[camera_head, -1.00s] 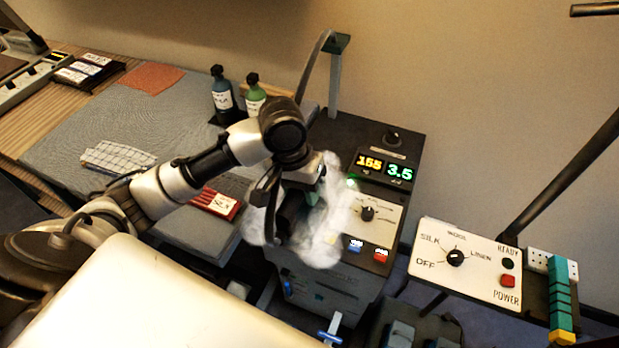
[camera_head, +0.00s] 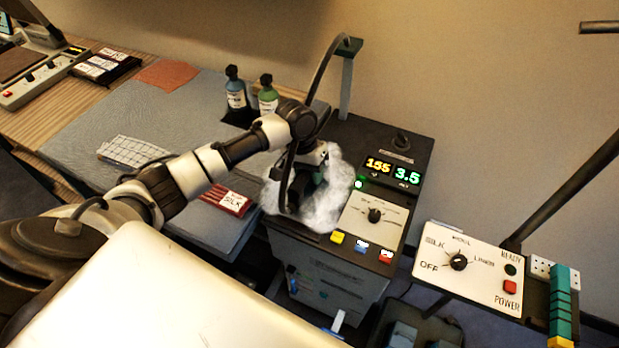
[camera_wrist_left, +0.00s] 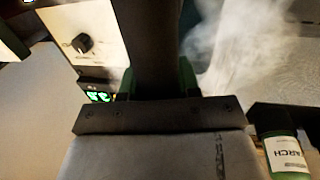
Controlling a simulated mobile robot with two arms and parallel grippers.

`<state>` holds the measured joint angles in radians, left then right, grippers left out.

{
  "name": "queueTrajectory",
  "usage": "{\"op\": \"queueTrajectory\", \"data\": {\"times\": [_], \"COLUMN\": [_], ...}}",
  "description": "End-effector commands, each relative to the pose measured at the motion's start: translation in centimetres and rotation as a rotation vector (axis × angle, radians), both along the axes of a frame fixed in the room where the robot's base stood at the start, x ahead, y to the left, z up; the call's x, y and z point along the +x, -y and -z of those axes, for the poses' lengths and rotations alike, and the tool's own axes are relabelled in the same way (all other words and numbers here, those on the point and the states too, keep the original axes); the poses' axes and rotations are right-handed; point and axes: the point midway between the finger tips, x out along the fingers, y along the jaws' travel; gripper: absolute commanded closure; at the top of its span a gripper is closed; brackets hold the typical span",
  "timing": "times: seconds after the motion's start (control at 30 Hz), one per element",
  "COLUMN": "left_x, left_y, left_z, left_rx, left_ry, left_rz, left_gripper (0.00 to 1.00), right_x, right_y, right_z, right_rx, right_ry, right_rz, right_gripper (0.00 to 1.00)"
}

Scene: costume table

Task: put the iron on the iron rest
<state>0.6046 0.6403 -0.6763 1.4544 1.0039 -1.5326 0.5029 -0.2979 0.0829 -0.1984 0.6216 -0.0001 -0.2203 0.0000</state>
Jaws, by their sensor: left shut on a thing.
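My left gripper (camera_head: 306,184) is over the left part of the steam station's dark top, wrapped in white steam. It is shut on the iron, whose dark handle (camera_wrist_left: 152,40) runs up between the green-edged fingers in the left wrist view. In the head view the iron (camera_head: 303,196) is mostly hidden by steam and my wrist. I cannot make out the iron rest under the steam, nor whether the iron touches it. A dark hose (camera_head: 318,85) arches from a post down to the iron. My right gripper is not in view.
The station's control panel (camera_head: 372,216) and lit displays (camera_head: 392,172) are right of the gripper. Two bottles, one blue (camera_head: 235,93) and one green (camera_head: 268,98), stand behind my arm. The grey pressing board (camera_head: 135,112) lies left. A separate dial panel (camera_head: 465,265) stands right.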

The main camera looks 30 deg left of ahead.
Motion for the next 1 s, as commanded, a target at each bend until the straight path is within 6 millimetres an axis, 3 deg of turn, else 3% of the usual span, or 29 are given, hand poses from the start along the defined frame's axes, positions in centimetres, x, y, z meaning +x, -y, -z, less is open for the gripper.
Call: {"op": "queueTrajectory", "data": {"times": [0.2,0.6,0.63,0.7,0.8,1.0], "left_x": [0.0,0.0,-0.1,-0.1,-0.1,-0.1], "left_y": [0.0,0.0,0.0,0.0,0.0,0.0], "left_z": [2.2,2.8,3.0,3.0,3.0,3.0], "left_rx": [-0.002,-0.001,0.001,0.001,0.001,0.001], "left_ry": [0.002,0.003,-0.001,-0.001,-0.001,-0.001], "left_rz": [0.0,-0.001,-0.001,-0.001,-0.001,-0.001], "left_gripper": [1.0,1.0,0.66,0.56,0.42,0.42], "right_x": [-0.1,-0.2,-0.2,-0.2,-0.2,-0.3], "right_y": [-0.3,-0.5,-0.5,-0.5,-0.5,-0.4], "right_z": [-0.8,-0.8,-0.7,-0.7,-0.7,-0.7], "right_rx": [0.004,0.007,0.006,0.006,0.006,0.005], "right_ry": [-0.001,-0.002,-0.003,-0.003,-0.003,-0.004], "right_rz": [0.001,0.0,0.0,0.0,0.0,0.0], "right_gripper": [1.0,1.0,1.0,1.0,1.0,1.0]}}
